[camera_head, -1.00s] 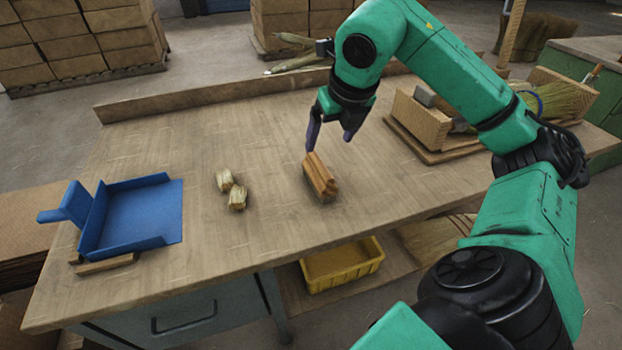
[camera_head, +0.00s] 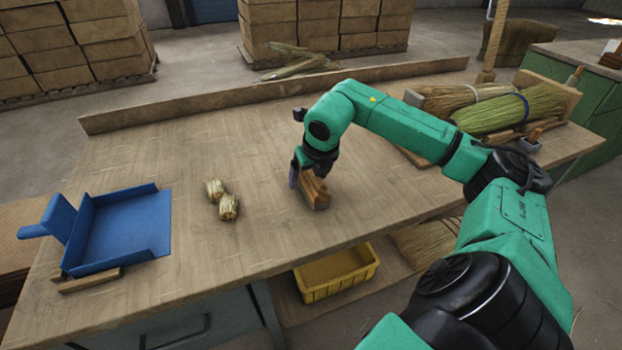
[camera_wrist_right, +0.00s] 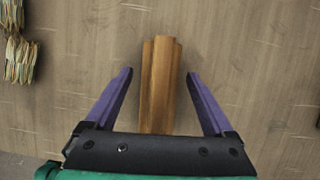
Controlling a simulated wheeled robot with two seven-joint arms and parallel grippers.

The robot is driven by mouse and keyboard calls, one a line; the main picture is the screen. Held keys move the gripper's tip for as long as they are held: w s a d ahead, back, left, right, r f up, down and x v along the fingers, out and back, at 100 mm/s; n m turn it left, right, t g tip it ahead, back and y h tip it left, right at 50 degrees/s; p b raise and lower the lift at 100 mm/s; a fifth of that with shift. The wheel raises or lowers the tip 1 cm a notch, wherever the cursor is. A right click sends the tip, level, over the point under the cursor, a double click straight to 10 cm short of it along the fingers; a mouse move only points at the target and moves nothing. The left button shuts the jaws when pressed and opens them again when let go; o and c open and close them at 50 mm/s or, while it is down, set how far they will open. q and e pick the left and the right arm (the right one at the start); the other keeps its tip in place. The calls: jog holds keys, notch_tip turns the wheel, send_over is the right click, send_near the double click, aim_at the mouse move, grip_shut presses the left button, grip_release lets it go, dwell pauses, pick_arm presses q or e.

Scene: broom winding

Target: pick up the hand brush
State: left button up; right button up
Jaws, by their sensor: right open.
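The hand brush (camera_head: 315,192) is a brown wooden block lying on the workbench, right of the bench's middle. Bristles cannot be made out. My right gripper (camera_head: 303,182) is low over it, with its far part partly hidden by the gripper. In the right wrist view the brush (camera_wrist_right: 159,85) lies between the two purple fingers of the open right gripper (camera_wrist_right: 158,85), with a gap on each side. My left gripper is not in view.
Two small straw bundles (camera_head: 228,207) lie left of the brush. A blue dustpan (camera_head: 125,230) rests on a wooden strip at the left. Tied straw bundles (camera_head: 505,110) lie at the right. A yellow bin (camera_head: 338,275) sits below the bench.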

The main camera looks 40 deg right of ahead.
grip_shut()
jog(key=shift+r, duration=0.1)
notch_tip(320, 180, up, 20)
jog(key=p, duration=0.4)
jog(key=shift+p, duration=0.35)
